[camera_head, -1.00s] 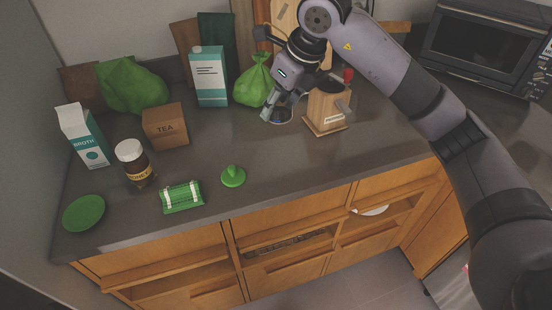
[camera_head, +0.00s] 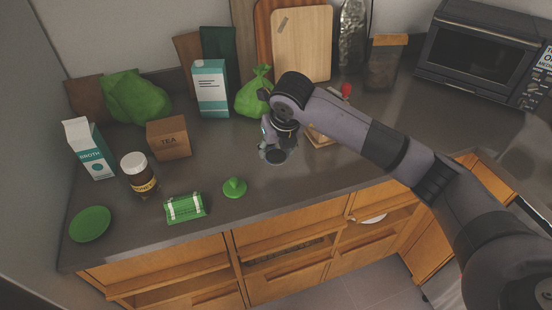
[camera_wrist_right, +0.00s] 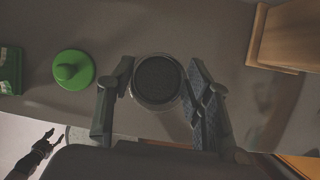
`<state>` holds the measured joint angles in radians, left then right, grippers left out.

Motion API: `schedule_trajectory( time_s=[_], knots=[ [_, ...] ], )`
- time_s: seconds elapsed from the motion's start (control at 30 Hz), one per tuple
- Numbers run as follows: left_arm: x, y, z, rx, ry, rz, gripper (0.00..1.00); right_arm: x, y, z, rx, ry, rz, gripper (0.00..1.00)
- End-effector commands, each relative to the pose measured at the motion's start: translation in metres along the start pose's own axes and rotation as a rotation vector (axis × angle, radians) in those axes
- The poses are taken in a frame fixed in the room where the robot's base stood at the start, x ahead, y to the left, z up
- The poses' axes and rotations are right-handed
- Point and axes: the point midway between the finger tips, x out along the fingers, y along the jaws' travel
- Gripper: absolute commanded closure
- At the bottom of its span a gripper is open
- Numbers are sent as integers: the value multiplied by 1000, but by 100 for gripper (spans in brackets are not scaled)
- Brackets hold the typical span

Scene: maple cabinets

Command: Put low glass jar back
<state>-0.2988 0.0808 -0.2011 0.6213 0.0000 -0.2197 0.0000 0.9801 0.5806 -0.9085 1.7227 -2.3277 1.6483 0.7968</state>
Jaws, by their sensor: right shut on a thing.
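The low glass jar (camera_wrist_right: 157,82), round and clear with a dark top or contents, is between the fingers of my right gripper (camera_wrist_right: 160,95) in the right wrist view. The gripper is shut on it. In the head view my right gripper (camera_head: 274,150) points down over the middle of the counter, with the jar (camera_head: 276,157) partly hidden by the fingers. I cannot tell if the jar touches the counter. My left gripper (camera_wrist_right: 45,143) shows small at the lower left of the wrist view, fingers apart, away from the jar.
A green knobbed object (camera_head: 234,188) and a green packet (camera_head: 185,208) lie front left. A wooden block (camera_head: 322,138) is partly behind my arm. Honey jar (camera_head: 139,174), tea box (camera_head: 169,138), cartons and a green bag (camera_head: 254,92) stand left and behind. Front middle counter is clear.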

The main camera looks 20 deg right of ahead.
Motion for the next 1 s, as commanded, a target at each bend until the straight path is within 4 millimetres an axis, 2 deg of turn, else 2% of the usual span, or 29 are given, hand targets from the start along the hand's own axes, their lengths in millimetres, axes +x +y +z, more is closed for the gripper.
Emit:
schedule_trajectory(
  time_s=[0.17, 0.43, 0.8, 0.83, 1.0],
  knots=[
    [-4, 1, 0, 0, -2, 2, 60, 13, 0, -5, 1, 1, 0, 88],
    [-12, 2, 0, 0, -3, 2, 60, 46, 0, -19, 1, 1, 0, 88],
    [-8, 1, 1, -1, -3, 2, 60, 52, 0, -21, 0, -1, 0, 88],
    [-9, 1, 1, -1, -3, 2, 60, 51, 0, -21, 0, -1, 0, 52],
    [-10, 1, 1, -2, -3, 1, 60, 51, 0, -21, 0, 0, 0, 40]
  ],
)
